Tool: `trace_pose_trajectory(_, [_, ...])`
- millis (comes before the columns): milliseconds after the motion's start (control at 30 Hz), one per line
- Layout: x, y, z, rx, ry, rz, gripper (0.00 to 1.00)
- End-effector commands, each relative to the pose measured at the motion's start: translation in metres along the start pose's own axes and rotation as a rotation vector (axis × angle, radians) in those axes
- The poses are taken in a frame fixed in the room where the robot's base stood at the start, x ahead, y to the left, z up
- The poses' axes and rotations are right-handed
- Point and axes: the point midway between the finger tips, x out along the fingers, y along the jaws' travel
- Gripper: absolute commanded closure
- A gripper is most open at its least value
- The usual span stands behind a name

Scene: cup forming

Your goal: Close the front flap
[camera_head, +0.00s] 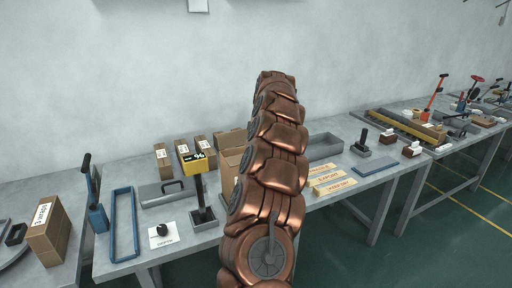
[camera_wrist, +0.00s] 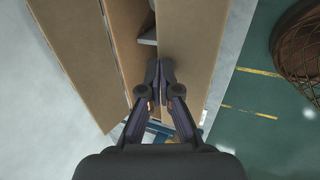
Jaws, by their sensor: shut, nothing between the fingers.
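The open cardboard box (camera_head: 229,172) stands on the table in the head view, largely hidden behind my copper arm. In the wrist view, a broad brown cardboard panel (camera_wrist: 195,45) is on the right, on the side of the table edge and floor. Other cardboard panels (camera_wrist: 80,50) are on the left, with a dark gap between. I cannot tell for certain which panel is the front flap. My gripper (camera_wrist: 161,65) is shut and empty, its fingertips over the gap and by the right panel's edge. Contact cannot be told. The head view does not show the gripper.
Small closed boxes (camera_head: 163,155) stand behind, near a yellow-and-black device (camera_head: 190,157). A dark upright stand (camera_head: 203,213) is left of the box. Labelled wooden blocks (camera_head: 327,178) and a grey tray (camera_head: 325,146) lie right of my arm. Green floor (camera_wrist: 262,110) lies past the table edge.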

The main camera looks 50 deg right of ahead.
Motion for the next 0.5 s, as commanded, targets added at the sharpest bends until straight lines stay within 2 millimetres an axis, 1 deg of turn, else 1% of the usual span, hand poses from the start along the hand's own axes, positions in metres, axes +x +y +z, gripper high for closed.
trace_pose_trajectory(167, [-0.023,0.011,-0.001,-0.004,-0.002,0.003,1.0])
trace_pose_trajectory(267, [-0.041,0.019,-0.004,-0.006,0.001,0.0,1.0])
trace_pose_trajectory(300, [-0.038,0.018,-0.004,-0.006,0.001,0.0,1.0])
trace_pose_trajectory(333, [-0.039,0.019,-0.004,-0.005,0.001,0.001,1.0])
trace_pose_trajectory(500, [-0.053,0.025,-0.004,-0.005,0.001,0.002,1.0])
